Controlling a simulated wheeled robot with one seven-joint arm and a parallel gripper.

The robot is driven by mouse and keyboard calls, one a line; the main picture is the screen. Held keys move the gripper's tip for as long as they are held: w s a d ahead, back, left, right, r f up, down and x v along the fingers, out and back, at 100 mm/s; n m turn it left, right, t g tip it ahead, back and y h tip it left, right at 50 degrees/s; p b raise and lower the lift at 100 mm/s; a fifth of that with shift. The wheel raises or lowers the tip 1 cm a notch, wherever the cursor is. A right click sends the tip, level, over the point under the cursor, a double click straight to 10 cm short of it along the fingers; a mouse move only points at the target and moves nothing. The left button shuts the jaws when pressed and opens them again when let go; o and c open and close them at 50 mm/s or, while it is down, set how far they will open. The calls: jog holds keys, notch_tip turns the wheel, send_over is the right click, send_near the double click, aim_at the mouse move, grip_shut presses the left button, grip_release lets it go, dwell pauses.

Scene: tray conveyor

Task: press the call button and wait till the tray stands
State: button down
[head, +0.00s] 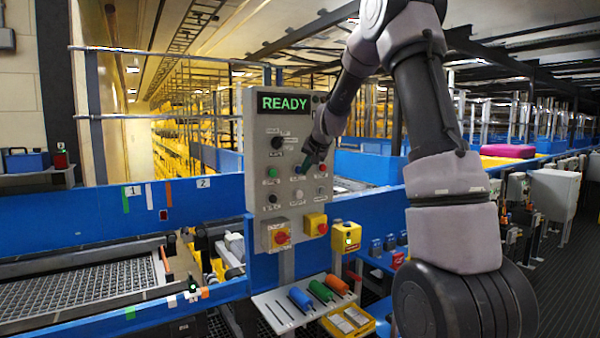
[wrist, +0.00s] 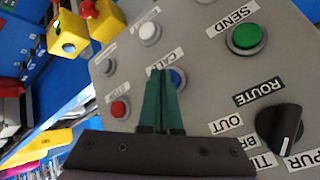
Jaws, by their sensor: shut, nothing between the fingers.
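The grey control panel (head: 258,130) has a lit green READY display (head: 284,103). The blue call button (wrist: 178,77), labelled CALL, is partly hidden behind my fingers in the wrist view. My gripper (wrist: 161,72) is shut and empty, its green fingertips just beside the blue button in the picture. I cannot tell whether they touch it. In the head view my gripper (head: 304,167) is at the panel's middle row of buttons. A green SEND button (wrist: 246,36) and a red STOP button (wrist: 120,108) flank the call button. I make out no tray on the near conveyor.
A black ROUTE knob (wrist: 279,127) sits close to my fingers. Coloured handles (head: 320,291) lie on a shelf below.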

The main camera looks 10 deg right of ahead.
jog(key=shift+w+a, duration=0.1)
jog(key=shift+w, duration=0.2)
jog(key=shift+s, duration=0.15)
dwell(0.5)
jog(key=shift+s+d, duration=0.3)
jog(key=shift+s, duration=0.45)
